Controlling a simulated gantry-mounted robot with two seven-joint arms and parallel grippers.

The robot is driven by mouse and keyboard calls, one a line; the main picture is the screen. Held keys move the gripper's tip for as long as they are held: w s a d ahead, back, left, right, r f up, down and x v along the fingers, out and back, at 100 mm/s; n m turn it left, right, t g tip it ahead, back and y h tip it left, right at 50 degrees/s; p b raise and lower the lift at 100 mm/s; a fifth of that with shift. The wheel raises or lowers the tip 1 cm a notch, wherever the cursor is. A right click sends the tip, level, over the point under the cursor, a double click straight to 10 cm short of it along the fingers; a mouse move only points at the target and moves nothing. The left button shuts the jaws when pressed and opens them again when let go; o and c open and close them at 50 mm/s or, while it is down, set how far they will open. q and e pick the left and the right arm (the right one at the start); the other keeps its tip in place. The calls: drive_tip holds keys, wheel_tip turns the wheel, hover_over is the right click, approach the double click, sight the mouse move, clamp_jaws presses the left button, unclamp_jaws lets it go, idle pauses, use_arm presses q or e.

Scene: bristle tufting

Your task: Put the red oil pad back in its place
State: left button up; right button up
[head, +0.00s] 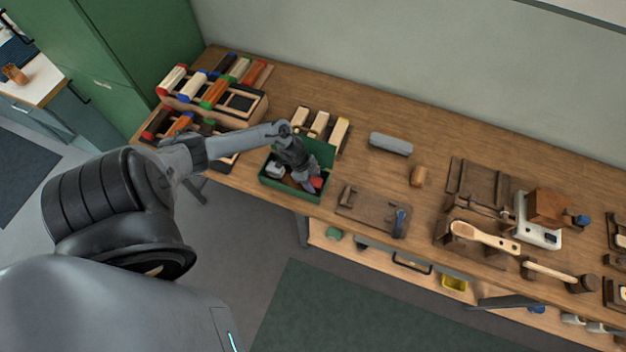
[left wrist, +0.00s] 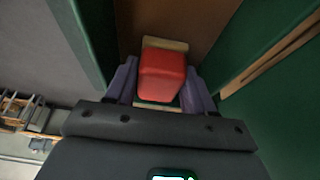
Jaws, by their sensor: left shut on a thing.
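The red oil pad (left wrist: 162,76) shows in the left wrist view as a red block with pale wood at its ends. It sits between the two fingers of my left gripper (left wrist: 162,88), which is shut on it. In the head view my left gripper (head: 308,186) reaches down into a green box (head: 274,190), and a bit of the red pad (head: 317,183) shows beside the fingertips. Most of the pad is hidden there by the gripper. I cannot tell whether the pad touches the box floor. My right gripper is not in view.
A whitish block (head: 275,170) lies in the box, left of my gripper. Racks of coloured rollers (head: 212,90) stand at the bench's left end. Pale wooden blocks (head: 320,122) are behind the box. A grey bar (head: 391,144) lies to the right, with bare bench around it.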

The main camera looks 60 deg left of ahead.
use_arm(q)
drive_tip(key=shift+f, duration=0.3)
drive_tip(key=o, duration=1.2)
drive_tip(key=shift+r+p, duration=0.95)
drive_tip(key=shift+r, duration=0.25)
drive_tip(key=shift+o, duration=0.7)
drive_tip(key=shift+r, duration=0.25)
drive_tip(key=shift+r+p, duration=3.1)
drive_tip(key=shift+p, duration=0.2)
